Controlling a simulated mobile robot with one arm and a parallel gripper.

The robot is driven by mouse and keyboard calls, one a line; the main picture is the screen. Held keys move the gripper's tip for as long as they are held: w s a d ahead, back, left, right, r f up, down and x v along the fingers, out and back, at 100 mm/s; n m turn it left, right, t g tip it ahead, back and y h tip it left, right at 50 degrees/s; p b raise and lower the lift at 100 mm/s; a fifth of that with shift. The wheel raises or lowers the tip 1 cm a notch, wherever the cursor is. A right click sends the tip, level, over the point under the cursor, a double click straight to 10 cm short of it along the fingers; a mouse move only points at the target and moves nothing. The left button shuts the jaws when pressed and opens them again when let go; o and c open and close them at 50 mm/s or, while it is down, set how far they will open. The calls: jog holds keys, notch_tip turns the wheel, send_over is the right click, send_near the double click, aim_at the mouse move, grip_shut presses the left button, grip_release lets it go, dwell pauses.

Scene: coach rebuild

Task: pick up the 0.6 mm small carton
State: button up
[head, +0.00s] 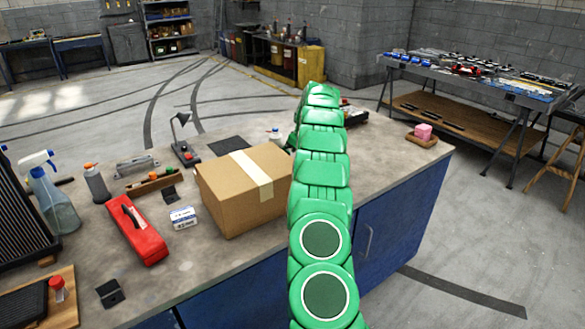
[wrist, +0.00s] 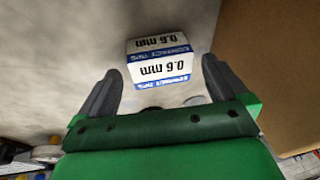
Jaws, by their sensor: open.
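The 0.6 mm small carton (head: 183,217) is white with blue bands and lies on the workbench, left of a big brown box. In the wrist view the carton (wrist: 160,60) shows "0.6 mm" upside down on two faces. My gripper (wrist: 161,68) is open and empty. Its two dark fingers stand apart, one toward each side of the carton, with the carton ahead of the palm. I cannot tell whether the fingertips reach beside it. In the head view my green arm crosses the bench, and I cannot make out the gripper there.
The big taped box (head: 243,190) stands close on the carton's right; its side (wrist: 275,75) fills the wrist view's right. A red toolbox (head: 137,229) lies to the carton's left. A spray bottle (head: 55,200) and a small lamp (head: 184,145) stand farther off. Bare workbench (head: 195,262) lies in front.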

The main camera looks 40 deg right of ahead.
jog(key=shift+x, duration=0.85)
jog(key=c, duration=1)
jog(key=shift+r, duration=0.15)
